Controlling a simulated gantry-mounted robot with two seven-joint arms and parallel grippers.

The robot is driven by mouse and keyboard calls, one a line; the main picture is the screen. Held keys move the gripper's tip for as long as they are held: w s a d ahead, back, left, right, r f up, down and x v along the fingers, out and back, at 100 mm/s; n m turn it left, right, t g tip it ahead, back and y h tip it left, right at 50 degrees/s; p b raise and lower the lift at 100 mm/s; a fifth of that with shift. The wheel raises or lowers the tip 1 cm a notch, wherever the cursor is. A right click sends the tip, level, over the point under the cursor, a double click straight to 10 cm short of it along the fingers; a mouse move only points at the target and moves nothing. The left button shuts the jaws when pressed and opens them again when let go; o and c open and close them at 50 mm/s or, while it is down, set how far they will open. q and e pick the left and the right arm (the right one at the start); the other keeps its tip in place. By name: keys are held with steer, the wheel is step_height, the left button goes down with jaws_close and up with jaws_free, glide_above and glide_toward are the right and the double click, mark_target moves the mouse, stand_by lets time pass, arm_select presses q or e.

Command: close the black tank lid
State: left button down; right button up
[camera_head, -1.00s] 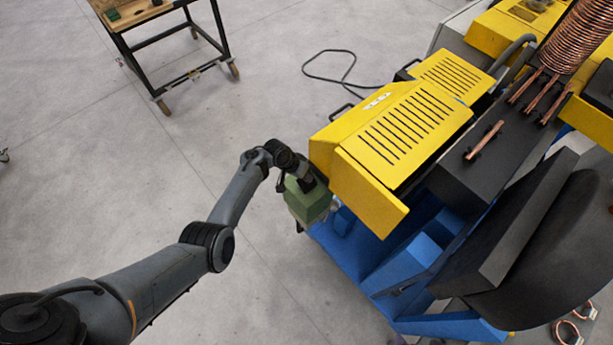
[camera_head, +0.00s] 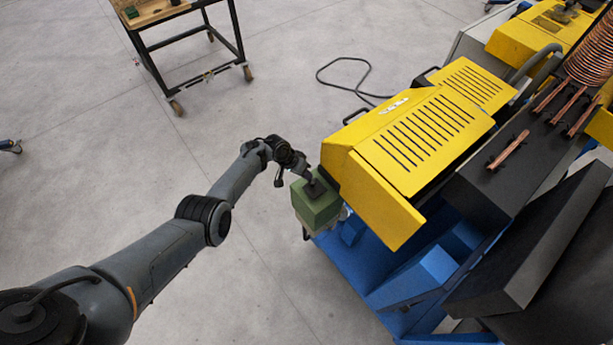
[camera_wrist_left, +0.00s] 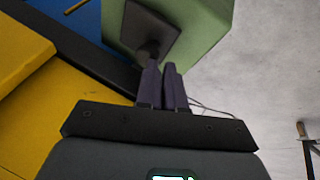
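The green tank (camera_head: 316,206) stands at the left end of the yellow and blue machine. Its black square lid (camera_head: 314,189) looks flat against the tank's top; I cannot tell if it is fully down. In the left wrist view the lid (camera_wrist_left: 146,35) shows as a dark square on the green tank (camera_wrist_left: 212,28), with a dark round part near my fingertips. My left gripper (camera_head: 309,180) is at the lid, its two fingers (camera_wrist_left: 161,66) close together with no object clearly between them. Contact with the lid is unclear. My right gripper is not in view.
The yellow slotted cover (camera_head: 410,140) of the machine is close to the right of my left gripper. The blue base (camera_head: 345,262) lies below it. A wheeled table (camera_head: 150,28) stands at the back left. Open floor (camera_head: 230,290) lies in front and left.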

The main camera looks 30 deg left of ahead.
arm_select(q)
steer(key=shift+s+a+f, duration=0.15)
steer(key=shift+f, duration=0.3)
stand_by(0.3)
